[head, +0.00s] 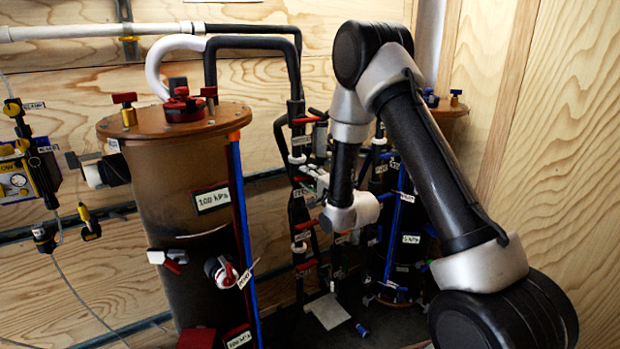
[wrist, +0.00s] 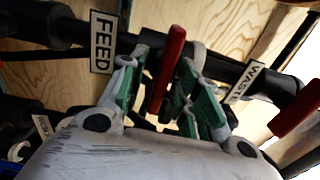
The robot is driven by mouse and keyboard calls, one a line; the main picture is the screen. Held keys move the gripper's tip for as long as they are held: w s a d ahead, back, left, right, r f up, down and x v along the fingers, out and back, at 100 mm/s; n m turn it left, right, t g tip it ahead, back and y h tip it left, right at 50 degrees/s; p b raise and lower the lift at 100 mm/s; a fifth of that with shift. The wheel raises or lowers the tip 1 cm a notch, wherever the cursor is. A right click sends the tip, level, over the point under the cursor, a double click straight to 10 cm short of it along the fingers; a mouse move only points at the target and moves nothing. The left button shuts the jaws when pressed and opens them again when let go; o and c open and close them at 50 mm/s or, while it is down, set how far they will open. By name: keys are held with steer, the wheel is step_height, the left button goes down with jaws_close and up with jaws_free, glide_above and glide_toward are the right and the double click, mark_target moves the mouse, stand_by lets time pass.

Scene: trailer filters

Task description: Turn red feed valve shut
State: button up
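The red feed valve handle (wrist: 168,68) is in the middle of the wrist view, a long lever beside the label reading FEED (wrist: 102,42). It crosses the dark pipe behind it. My gripper (wrist: 158,82) has its green-padded fingers spread, one on each side of the handle. A gap shows between the handle and the left finger; the right finger is closer, and I cannot tell if it touches. In the head view my gripper (head: 314,178) is small at the pipe rack, partly hidden by my wrist, and the feed handle cannot be made out.
A label reading WASTE (wrist: 248,82) and another red handle (wrist: 297,115) are at the right of the wrist view. In the head view, a large brown tank (head: 180,225) stands left of my arm. Dark pipes with several red handles crowd the rack around my gripper.

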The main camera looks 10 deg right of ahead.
steer(key=shift+s, duration=0.1)
steer(key=v, duration=0.7)
steer(key=shift+s, duration=0.15)
